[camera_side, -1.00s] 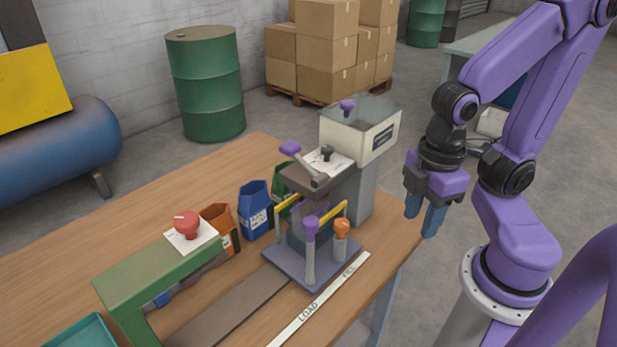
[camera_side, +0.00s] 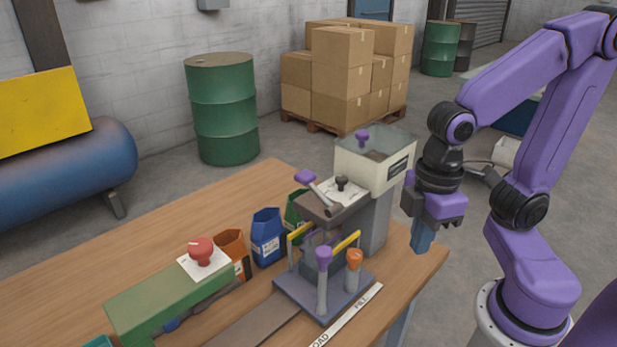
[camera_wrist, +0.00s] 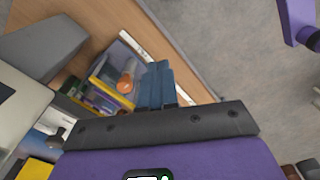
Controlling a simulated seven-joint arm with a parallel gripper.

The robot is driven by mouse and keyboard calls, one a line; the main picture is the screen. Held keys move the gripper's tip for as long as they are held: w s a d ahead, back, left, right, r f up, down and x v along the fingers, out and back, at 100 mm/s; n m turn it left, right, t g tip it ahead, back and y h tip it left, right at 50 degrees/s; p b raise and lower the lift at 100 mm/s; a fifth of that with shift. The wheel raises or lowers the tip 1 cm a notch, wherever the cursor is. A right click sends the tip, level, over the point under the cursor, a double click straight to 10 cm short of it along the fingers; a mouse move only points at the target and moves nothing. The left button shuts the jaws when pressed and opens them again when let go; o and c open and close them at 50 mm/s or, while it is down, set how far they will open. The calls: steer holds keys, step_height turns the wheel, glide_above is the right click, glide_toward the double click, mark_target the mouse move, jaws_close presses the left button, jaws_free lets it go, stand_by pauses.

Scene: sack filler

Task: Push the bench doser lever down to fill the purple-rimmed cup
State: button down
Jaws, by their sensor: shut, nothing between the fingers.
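The bench doser (camera_side: 375,218) stands on the wooden bench, with a clear-topped hopper (camera_side: 368,166). A purple-knobbed lever (camera_side: 305,177) slants up to the left from its head. A purple-topped post (camera_side: 323,257) and an orange-topped post (camera_side: 354,257) stand at its front. A purplish shape (camera_side: 318,237) shows partly under the head; I cannot tell whether it is the purple-rimmed cup. My gripper (camera_side: 422,240) is shut and empty, right of the doser and apart from it. In the wrist view its blue fingers (camera_wrist: 157,84) point toward the bench beside the orange knob (camera_wrist: 125,84).
A red button (camera_side: 201,250) sits on a green frame (camera_side: 165,302) at the left. A LOAD/FILL strip (camera_side: 350,312) runs along the front.

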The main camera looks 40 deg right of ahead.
steer(key=w+a+r+m, duration=0.1)
steer(key=w+a+r, duration=0.25)
steer(key=w, duration=0.25)
steer(key=w+a+r+m, duration=0.1)
steer(key=w+a+r, duration=0.1)
steer(key=w+r, duration=0.3)
steer(key=m, duration=0.3)
glide_toward(305, 174)
steer(key=shift+a+g+h, duration=0.4)
steer(key=shift+a, duration=0.15)
steer(key=shift+w+d+r, duration=0.15)
steer(key=shift+w+r, duration=0.1)
steer(key=shift+w, duration=0.15)
steer(key=shift+s+d+f, duration=0.1)
steer(key=shift+s+f, duration=0.05)
steer(key=shift+f, duration=1.5)
steer(key=shift+s+d+f, duration=0.1)
steer(key=shift+s+f, duration=0.05)
steer(key=shift+f, duration=1.7)
